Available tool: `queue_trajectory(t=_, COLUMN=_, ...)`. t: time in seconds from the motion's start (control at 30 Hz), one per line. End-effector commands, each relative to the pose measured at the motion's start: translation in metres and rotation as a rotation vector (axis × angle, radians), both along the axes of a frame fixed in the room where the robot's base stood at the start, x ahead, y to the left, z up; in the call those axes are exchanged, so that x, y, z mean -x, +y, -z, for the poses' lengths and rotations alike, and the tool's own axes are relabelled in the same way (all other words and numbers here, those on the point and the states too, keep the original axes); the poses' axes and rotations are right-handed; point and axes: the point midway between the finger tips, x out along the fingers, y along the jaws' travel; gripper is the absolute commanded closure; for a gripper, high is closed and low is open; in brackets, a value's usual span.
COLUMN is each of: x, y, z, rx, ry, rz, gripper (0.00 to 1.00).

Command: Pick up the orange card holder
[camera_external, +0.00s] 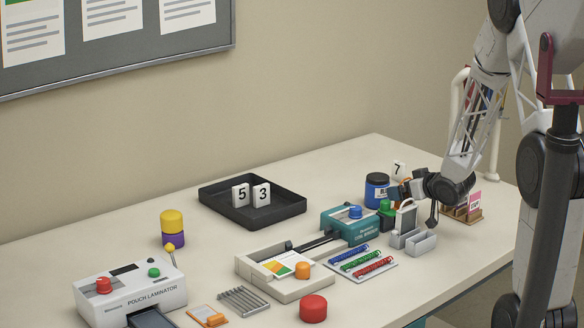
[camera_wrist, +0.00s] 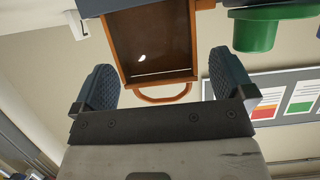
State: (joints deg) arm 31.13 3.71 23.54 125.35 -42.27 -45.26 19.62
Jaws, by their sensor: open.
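An orange-edged flat holder with a pale card (camera_external: 203,312) lies at the table's front edge, beside the laminator; it looks like the orange card holder. My gripper (camera_external: 400,190) is far from it, at the right of the table. It is open, with two dark ridged fingers spread in the wrist view (camera_wrist: 168,88). Between and beyond them a brown-orange box-like thing (camera_wrist: 150,45) with an orange loop shows; nothing is visibly clamped. I cannot tell which thing in the external view this is. The flat holder is not recognisable in the wrist view.
A blue jar (camera_external: 376,190), a green piece (camera_external: 386,211) and a grey bin (camera_external: 421,243) crowd my gripper. A teal punch (camera_external: 343,226), colored coils (camera_external: 361,264), a black tray (camera_external: 215,202) and a laminator (camera_external: 145,291) stand leftward. A red knob (camera_external: 313,308) stands in front.

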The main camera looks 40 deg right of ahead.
Motion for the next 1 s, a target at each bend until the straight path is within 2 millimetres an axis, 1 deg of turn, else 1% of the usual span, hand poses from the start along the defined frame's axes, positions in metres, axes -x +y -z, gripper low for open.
queue_trajectory(t=0.1, x=-0.011, y=0.0, z=0.004, rx=0.001, ry=0.0, rz=-0.001, gripper=0.0)
queue_trajectory(t=0.3, x=-0.021, y=0.0, z=0.009, rx=0.001, ry=0.0, rz=-0.001, gripper=0.0)
queue_trajectory(t=0.9, x=-0.022, y=0.0, z=0.009, rx=0.001, ry=0.0, rz=0.0, gripper=0.0)
queue_trajectory(t=0.93, x=-0.022, y=0.0, z=0.009, rx=0.001, ry=0.0, rz=0.0, gripper=0.03)
queue_trajectory(t=1.0, x=-0.022, y=0.0, z=0.009, rx=0.001, ry=-0.001, rz=0.0, gripper=0.14)
